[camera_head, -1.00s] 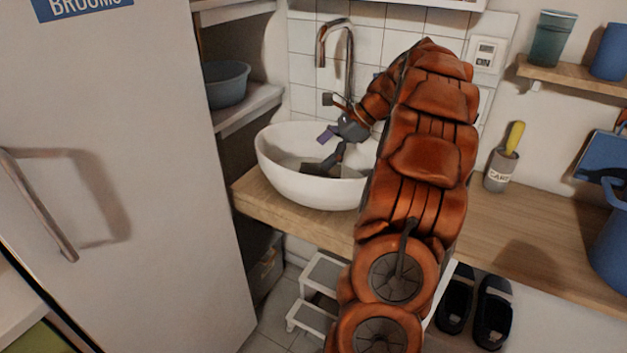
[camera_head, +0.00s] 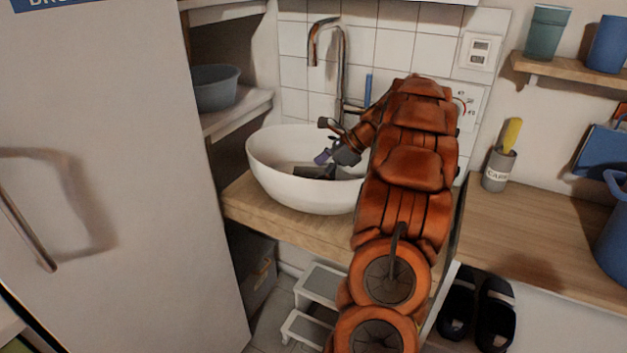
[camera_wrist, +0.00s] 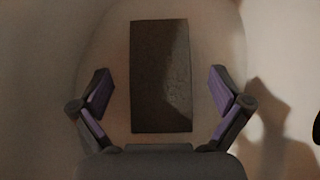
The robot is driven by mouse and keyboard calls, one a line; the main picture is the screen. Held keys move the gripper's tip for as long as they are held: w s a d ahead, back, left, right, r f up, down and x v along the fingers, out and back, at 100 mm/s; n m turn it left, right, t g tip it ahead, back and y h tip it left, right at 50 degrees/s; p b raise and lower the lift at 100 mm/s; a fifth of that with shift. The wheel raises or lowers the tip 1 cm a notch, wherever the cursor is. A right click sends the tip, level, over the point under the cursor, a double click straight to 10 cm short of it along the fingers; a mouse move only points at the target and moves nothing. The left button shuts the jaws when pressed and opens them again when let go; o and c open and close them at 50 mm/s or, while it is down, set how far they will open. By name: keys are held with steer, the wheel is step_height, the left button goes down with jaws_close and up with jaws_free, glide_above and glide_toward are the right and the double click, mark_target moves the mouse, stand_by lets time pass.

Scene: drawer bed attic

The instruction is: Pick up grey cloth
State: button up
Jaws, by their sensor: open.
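The grey cloth (camera_wrist: 160,65) is a dark rectangle lying in the bottom of the white basin (camera_head: 285,182). In the wrist view it runs upright in the picture, and its lower part lies between the two open fingers. My gripper (camera_wrist: 160,92) is open, with purple pads on both sides of the cloth and a gap on each side. In the head view my gripper (camera_head: 322,165) reaches down inside the basin, and a dark part of the cloth (camera_head: 312,172) shows beside it. My arm hides the right side of the basin.
A tall tap (camera_head: 342,70) stands behind the basin. A pale cabinet door (camera_head: 110,190) stands left. A step stool (camera_head: 318,285) is below.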

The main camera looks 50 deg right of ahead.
steer(key=shift+w+a+f, duration=0.3)
steer(key=shift+w+f, duration=0.05)
steer(key=shift+f, duration=0.15)
